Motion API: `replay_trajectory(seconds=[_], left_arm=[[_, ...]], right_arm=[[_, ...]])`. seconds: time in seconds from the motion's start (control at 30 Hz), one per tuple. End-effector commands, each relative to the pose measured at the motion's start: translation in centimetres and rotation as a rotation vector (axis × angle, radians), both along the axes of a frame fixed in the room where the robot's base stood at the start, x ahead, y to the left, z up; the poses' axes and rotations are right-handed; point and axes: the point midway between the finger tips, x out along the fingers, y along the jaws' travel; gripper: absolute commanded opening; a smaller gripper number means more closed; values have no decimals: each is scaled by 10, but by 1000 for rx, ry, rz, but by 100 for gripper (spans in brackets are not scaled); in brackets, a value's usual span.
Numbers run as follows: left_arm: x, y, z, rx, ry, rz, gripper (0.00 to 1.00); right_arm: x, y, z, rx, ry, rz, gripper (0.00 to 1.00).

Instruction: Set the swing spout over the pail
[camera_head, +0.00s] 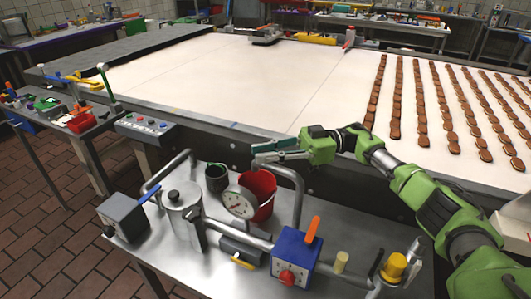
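The red pail (265,204) stands on the steel bench, partly hidden by a round dial gauge. A bent grey pipe (298,190), which looks like the swing spout, rises at the pail's right and its upper part curves left above the pail's rim. I cannot tell where its outlet ends. My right gripper (262,153) reaches in from the right, just above and behind the pipe's upper bend. Its two fingers point left and look apart, with nothing seen between them. I cannot tell whether it touches the pipe. My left gripper is out of view.
The dial gauge (240,202), a lidded metal pot (183,205), a dark cup (216,178) and a blue box with an orange lever (293,254) crowd the bench. A wide pale belt (220,85) lies behind, with rows of brown biscuits (420,105) at right.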

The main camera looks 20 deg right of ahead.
Motion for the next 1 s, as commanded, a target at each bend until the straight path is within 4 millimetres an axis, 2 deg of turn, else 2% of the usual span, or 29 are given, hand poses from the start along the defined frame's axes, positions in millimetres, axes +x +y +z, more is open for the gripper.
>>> replay_trajectory(seconds=[0.03,0.07,0.47,0.57,0.8,1.0], left_arm=[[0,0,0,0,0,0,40],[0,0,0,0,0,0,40],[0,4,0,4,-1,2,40],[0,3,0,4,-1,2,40],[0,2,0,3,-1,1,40],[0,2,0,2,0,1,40]], right_arm=[[-1,1,-1,-2,2,2,29],[-1,1,-1,-1,1,2,35],[0,-4,0,-1,0,-2,35],[-1,-15,0,-1,0,-4,35],[-6,-66,0,0,1,-6,35],[-10,-95,0,1,0,-3,35]])
